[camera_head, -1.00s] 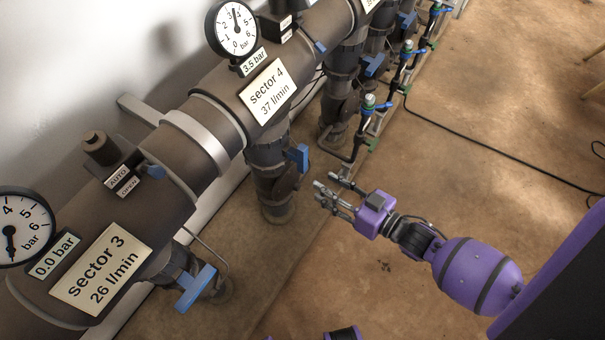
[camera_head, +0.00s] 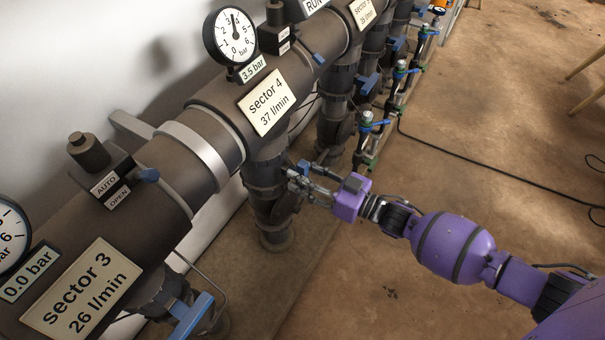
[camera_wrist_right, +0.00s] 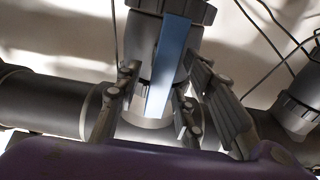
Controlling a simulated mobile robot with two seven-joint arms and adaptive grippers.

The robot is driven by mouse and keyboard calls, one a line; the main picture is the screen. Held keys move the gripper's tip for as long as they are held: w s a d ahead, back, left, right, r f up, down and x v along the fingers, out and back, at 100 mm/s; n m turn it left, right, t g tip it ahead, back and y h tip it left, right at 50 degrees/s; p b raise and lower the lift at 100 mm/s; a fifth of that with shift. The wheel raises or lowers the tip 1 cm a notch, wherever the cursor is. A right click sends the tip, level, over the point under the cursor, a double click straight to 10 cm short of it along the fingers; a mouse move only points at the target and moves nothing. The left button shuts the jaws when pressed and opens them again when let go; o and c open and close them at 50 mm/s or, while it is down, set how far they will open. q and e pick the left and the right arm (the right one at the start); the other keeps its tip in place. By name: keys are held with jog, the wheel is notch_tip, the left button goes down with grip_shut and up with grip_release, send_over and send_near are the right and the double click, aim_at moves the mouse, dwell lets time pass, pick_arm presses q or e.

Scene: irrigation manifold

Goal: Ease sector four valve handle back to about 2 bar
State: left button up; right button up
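The sector 4 valve handle is a blue lever (camera_head: 304,166) on the dark vertical pipe below the sector 4 sign (camera_head: 266,103); my fingers partly hide it. The sector 4 gauge (camera_head: 231,36) has its needle near upright, and the plate below it (camera_head: 253,69) reads 3.5 bar. My right gripper (camera_head: 296,179) is at the handle. In the right wrist view the blue handle (camera_wrist_right: 172,65) stands between the spread fingers of the gripper (camera_wrist_right: 163,85), with gaps on both sides. I cannot tell any contact. My left gripper is not in view.
The sector 3 sign (camera_head: 82,288) and its blue handle (camera_head: 190,317) are at the lower left. Further blue-handled valves (camera_head: 366,84) and thin pipes with green and blue fittings (camera_head: 370,122) stand behind. The brown floor at the right is open, crossed by a black cable (camera_head: 480,153).

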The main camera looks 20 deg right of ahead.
jog(key=shift+w+a, duration=0.2)
grip_shut()
dwell(0.4)
jog(key=n, duration=0.5)
jog(key=shift+s+a+f+n+p, duration=0.1)
jog(key=shift+s+a+n+p, duration=0.15)
jog(key=shift+n+p, duration=0.1)
jog(key=n, duration=0.5)
jog(key=shift+s+a+f, duration=0.1)
jog(key=shift+s+f, duration=0.1)
jog(key=shift+f, duration=0.05)
jog(key=shift+n, duration=0.25)
